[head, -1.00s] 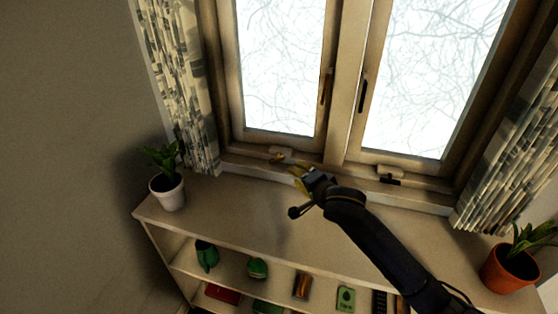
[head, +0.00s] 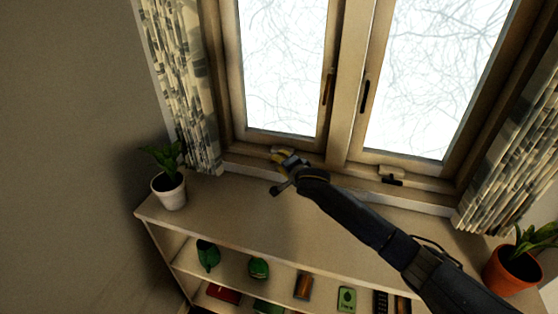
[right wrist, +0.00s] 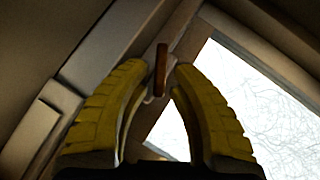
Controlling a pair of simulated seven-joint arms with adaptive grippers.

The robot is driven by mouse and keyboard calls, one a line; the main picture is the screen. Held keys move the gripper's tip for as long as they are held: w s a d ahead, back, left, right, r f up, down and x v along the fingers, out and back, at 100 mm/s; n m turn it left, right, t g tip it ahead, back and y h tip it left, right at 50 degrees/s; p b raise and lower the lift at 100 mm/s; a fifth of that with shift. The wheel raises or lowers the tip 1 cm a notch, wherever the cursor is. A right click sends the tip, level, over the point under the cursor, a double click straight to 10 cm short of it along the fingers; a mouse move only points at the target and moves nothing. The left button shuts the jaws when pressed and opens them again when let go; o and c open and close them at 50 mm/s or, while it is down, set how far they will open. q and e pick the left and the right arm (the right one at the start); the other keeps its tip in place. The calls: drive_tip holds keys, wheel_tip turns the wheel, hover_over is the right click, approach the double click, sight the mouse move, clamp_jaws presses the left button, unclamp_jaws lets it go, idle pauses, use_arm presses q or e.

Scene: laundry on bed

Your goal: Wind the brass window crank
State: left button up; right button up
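The brass window crank (right wrist: 161,70) is a slim orange-brown piece on a pale mount at the left window's sill. In the right wrist view it stands upright in the picture, in the gap between the fingertips. My right gripper (right wrist: 163,72) has yellow pads and is open, with a clear gap around the crank; I cannot tell whether either pad touches it. In the head view my right gripper (head: 279,153) is at the sill below the left window and covers most of the crank. My left gripper is not in view.
A dark crank (head: 391,180) sits below the right window. A white-potted plant (head: 168,190) and a terracotta-potted plant (head: 511,271) stand at the ends of the shelf top (head: 235,215). Patterned curtains (head: 182,90) hang beside the window.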

drive_tip(key=shift+x, duration=1.1)
clamp_jaws()
